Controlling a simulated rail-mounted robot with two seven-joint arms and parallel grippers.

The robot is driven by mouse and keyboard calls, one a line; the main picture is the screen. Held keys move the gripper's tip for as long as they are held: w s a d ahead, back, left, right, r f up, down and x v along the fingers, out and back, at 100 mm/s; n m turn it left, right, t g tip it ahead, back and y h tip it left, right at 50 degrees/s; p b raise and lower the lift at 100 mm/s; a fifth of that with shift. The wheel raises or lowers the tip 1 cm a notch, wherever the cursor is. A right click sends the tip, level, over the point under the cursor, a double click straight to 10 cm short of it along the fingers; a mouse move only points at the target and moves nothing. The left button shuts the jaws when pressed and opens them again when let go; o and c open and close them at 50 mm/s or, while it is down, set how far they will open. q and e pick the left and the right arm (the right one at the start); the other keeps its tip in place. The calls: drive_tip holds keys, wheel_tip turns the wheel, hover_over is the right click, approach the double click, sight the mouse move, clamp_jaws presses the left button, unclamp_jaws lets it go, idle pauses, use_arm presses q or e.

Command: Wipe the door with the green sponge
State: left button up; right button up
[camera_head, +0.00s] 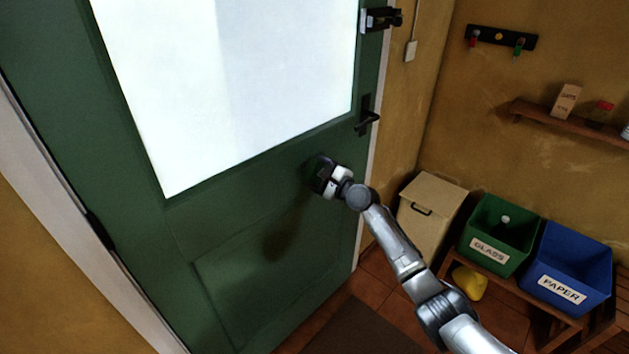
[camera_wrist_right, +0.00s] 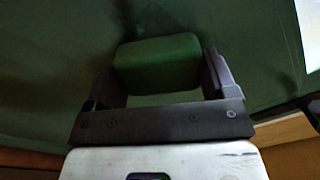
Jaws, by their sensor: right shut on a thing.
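The green door (camera_head: 240,230) with a bright white window panel (camera_head: 230,80) fills the left and middle of the head view. My right gripper (camera_head: 322,174) is at the door's surface, below the window and left of the black handle (camera_head: 367,118). In the right wrist view, my right gripper (camera_wrist_right: 160,78) is shut on the green sponge (camera_wrist_right: 158,62), with the door close behind it. Whether the sponge touches the door I cannot tell. In the head view the sponge is hard to make out against the green door. A dark smudge (camera_head: 283,240) shows on the lower door panel. My left gripper is not in view.
A beige lidded bin (camera_head: 430,210) stands right of the door. A green GLASS bin (camera_head: 498,235) and a blue PAPER bin (camera_head: 565,270) sit on a wooden bench, with a yellow object (camera_head: 469,283) below. A wall shelf (camera_head: 570,122) is at the right.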

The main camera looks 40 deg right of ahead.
sight(326, 154)
drive_tip(key=shift+w+d+f+b, duration=0.1)
drive_tip(key=shift+d+f+b, duration=0.1)
drive_tip(key=shift+d+b, duration=1.25)
drive_tip(key=shift+w+d+r, duration=0.1)
drive_tip(key=shift+d+r, duration=0.05)
drive_tip(key=shift+d, duration=0.15)
drive_tip(key=shift+w+d+r+b, duration=0.1)
drive_tip(key=shift+d+r, duration=0.2)
drive_tip(key=shift+d, duration=0.25)
drive_tip(key=shift+s+d+r+b, duration=0.1)
drive_tip(key=shift+d+r, duration=0.25)
drive_tip(key=shift+d, duration=0.2)
drive_tip(key=shift+w+d+r+b, duration=0.1)
drive_tip(key=shift+d+r, duration=0.2)
drive_tip(key=shift+d, duration=0.25)
drive_tip(key=a+p, duration=0.3)
drive_tip(key=shift+p, duration=0.4)
drive_tip(key=shift+a+f+p, duration=0.1)
drive_tip(key=shift+a+p, duration=0.2)
drive_tip(key=shift+a, duration=0.05)
